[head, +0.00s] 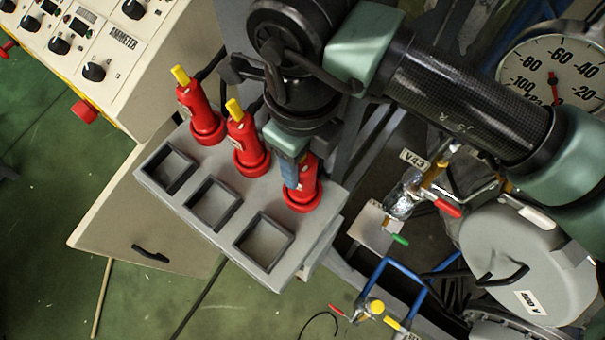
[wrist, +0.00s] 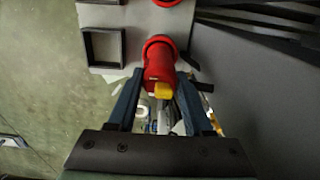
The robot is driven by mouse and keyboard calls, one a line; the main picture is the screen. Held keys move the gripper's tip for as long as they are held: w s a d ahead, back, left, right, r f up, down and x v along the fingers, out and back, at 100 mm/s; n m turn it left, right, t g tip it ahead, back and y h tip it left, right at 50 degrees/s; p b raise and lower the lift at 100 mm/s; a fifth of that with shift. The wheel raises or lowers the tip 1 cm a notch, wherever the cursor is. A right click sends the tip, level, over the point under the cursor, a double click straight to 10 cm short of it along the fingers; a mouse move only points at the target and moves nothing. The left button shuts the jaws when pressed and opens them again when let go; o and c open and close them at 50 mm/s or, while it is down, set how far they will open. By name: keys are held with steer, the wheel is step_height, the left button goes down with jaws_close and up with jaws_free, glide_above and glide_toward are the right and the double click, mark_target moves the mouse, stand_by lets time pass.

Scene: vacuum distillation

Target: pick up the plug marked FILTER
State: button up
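Three red plugs with yellow tips stand in a row on the grey holder (head: 227,212): a left plug (head: 203,118), a middle plug (head: 246,150) and a right plug (head: 309,193). Their labels are too small to read, so I cannot tell which is marked FILTER. My gripper (head: 291,172) is at the right plug. In the wrist view, my gripper (wrist: 162,76) has one blue finger on each side of this plug (wrist: 158,66). The fingers are spread apart and look open around it; contact is unclear. The plug still stands on the holder.
Three empty square recesses lie in front of the plugs, including the right one (head: 264,243). A control panel (head: 95,50) is at upper left. A pressure gauge (head: 553,75), valves (head: 405,200) and a grey vessel (head: 520,262) crowd the right. Green floor is open at lower left.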

jaws_close()
stand_by(1.0)
